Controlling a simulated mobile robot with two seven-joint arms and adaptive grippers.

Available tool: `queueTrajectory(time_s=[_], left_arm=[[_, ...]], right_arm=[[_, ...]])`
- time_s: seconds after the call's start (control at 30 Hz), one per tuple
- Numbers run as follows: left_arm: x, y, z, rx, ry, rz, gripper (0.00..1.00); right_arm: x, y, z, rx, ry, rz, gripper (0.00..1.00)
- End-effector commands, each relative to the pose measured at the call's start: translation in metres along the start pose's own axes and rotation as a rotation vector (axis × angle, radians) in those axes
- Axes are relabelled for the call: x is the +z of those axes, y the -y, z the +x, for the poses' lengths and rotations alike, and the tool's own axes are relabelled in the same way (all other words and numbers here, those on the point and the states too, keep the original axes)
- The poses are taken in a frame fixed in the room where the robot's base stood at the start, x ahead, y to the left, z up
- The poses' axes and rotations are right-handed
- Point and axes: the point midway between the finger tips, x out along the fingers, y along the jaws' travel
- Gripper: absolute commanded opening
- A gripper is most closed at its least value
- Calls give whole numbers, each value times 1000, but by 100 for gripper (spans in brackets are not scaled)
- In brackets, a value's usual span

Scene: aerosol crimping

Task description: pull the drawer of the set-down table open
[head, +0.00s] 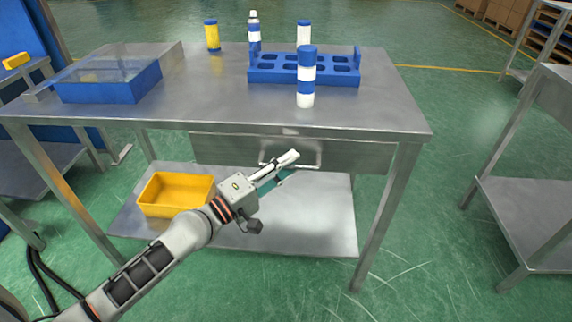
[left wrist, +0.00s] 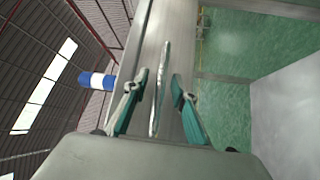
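The set-down table (head: 215,98) is a metal table with a wide drawer (head: 350,156) under its top. The drawer front sits flush beneath the tabletop, so it looks shut. Its thin bar handle (head: 320,155) is partly hidden behind my left gripper (head: 290,164). In the left wrist view the handle (left wrist: 161,88) runs between the two teal-padded fingers of my left gripper (left wrist: 158,78). The fingers stand apart with gaps on both sides of the bar, so the gripper is open around it. My right gripper is not in view.
On the tabletop are a blue rack (head: 276,75), a blue tray (head: 112,92) with a clear cover, and several cans, one blue-and-white can (head: 306,75) near the front. A yellow bin (head: 175,205) is on the lower shelf (head: 325,225). Green floor is clear in front.

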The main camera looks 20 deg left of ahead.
Motion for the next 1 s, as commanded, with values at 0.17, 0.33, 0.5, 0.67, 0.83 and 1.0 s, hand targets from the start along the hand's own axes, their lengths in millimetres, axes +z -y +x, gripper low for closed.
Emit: queueTrajectory(time_s=[0.17, 0.33, 0.5, 0.67, 0.83, 1.0], left_arm=[[0, 1, 0, -1, 0, 0, 26], [0, 1, 0, -1, 0, 1, 0], [0, 1, 0, -1, 0, 1, 0], [5, -1, -5, -1, 2, 3, 0], [22, -7, -21, -1, 3, 3, 0], [49, -15, -48, 0, 4, 2, 0]], right_arm=[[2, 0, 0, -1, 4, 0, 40], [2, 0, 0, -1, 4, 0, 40], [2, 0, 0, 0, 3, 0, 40], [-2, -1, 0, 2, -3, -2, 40], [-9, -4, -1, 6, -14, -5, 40], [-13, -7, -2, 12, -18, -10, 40]])
